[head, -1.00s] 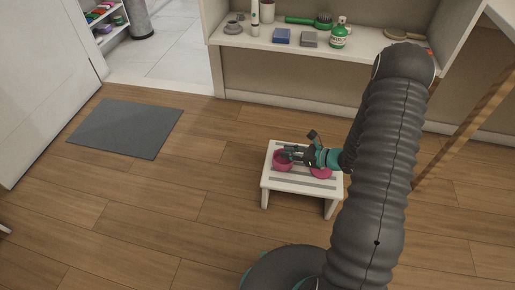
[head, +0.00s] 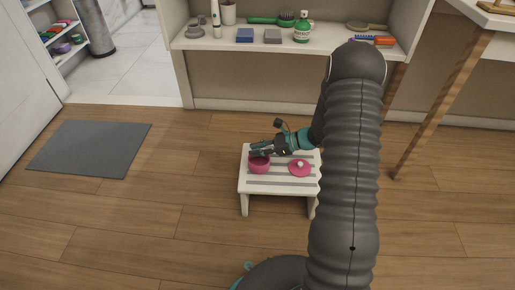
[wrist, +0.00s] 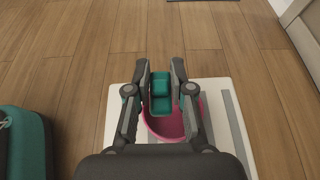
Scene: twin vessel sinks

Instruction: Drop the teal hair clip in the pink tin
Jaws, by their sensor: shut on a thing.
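The teal hair clip (wrist: 161,90) is between the two fingers of my gripper (wrist: 161,80) in the wrist view. My gripper is shut on it and holds it over the pink tin (wrist: 173,132), near the tin's far side. The pink tin (head: 259,166) stands open on the left part of a small white stool (head: 270,187). In the head view my gripper (head: 256,152) is just above the tin, and the clip cannot be made out there. Part of the tin's inside is hidden by my gripper in the wrist view.
A pink lid (head: 299,169) with a pale knob lies on the stool to the right of the tin. A grey mat (head: 90,149) lies on the floor at left. A shelf behind holds a green bottle (head: 302,30), brushes and blocks. Open wood floor surrounds the stool.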

